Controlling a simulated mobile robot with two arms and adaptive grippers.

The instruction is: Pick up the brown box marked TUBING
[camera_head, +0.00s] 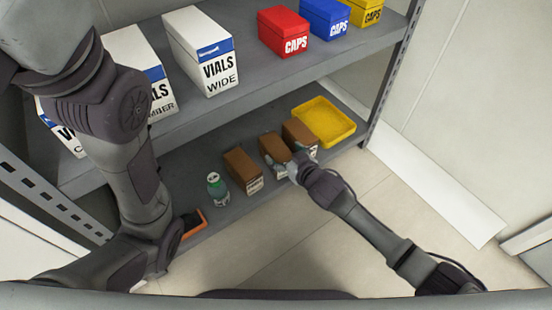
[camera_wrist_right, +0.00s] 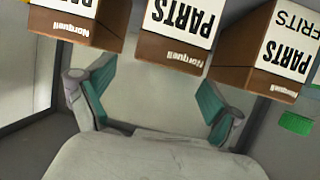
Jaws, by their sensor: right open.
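Three brown boxes stand in a row on the lower shelf: a left one (camera_head: 242,168), a middle one (camera_head: 272,147) and a right one (camera_head: 299,131). Their labels are too small to read in the head view. In the wrist view, upside down, the middle box (camera_wrist_right: 168,49) and the box at the right (camera_wrist_right: 245,76) read PARTS; the box at the left (camera_wrist_right: 75,30) is cut off. I cannot read TUBING anywhere. My right gripper (camera_head: 295,162) is in front of the middle and right boxes. In the wrist view its green-padded fingers (camera_wrist_right: 153,103) are open and empty.
A yellow tray (camera_head: 322,137) is right of the boxes, and a green-and-white bottle (camera_head: 217,190) is left of them. An orange object (camera_head: 195,224) is partly hidden by my left arm. White VIALS boxes (camera_head: 205,60) and CAPS boxes (camera_head: 283,30) stand on the shelf above.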

